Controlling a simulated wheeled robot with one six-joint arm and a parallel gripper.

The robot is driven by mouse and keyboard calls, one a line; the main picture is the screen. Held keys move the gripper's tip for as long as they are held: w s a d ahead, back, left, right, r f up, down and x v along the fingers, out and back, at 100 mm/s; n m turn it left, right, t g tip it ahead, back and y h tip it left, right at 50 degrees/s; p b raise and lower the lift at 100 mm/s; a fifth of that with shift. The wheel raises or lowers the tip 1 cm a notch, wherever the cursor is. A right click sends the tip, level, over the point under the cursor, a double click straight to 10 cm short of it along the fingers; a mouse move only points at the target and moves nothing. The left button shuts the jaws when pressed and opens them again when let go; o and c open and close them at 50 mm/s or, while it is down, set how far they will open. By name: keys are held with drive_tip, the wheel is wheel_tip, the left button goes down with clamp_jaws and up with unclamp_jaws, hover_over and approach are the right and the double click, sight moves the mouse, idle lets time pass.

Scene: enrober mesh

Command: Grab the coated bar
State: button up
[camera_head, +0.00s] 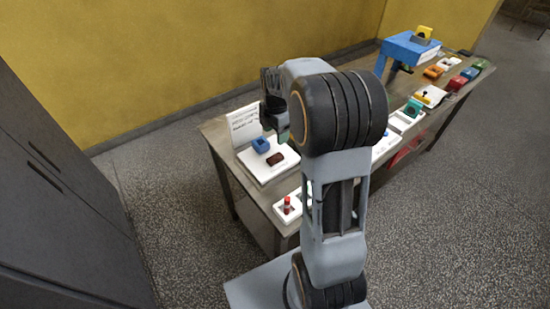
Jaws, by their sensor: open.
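A small dark brown bar (276,159), which looks like the coated bar, lies on a white board (262,174) at the near left end of the table. My gripper (272,122) hangs above and behind the board, higher than the bar and apart from it. It is open, and I see nothing between its fingers. My arm hides part of the gripper and the middle of the table.
A blue block (260,145) sits beside the bar on the board. A white sign (244,125) with print stands behind it. A red piece (287,204) sits in a white holder in front. A blue stand (408,48) and several coloured pieces occupy the table's far end.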

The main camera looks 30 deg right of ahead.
sight(275, 157)
wheel_tip(275, 157, down, 12)
drive_tip(key=shift+r+p, duration=0.15)
drive_tip(key=shift+p, duration=0.9)
drive_tip(key=c, duration=0.8)
drive_tip(key=shift+r, duration=0.1)
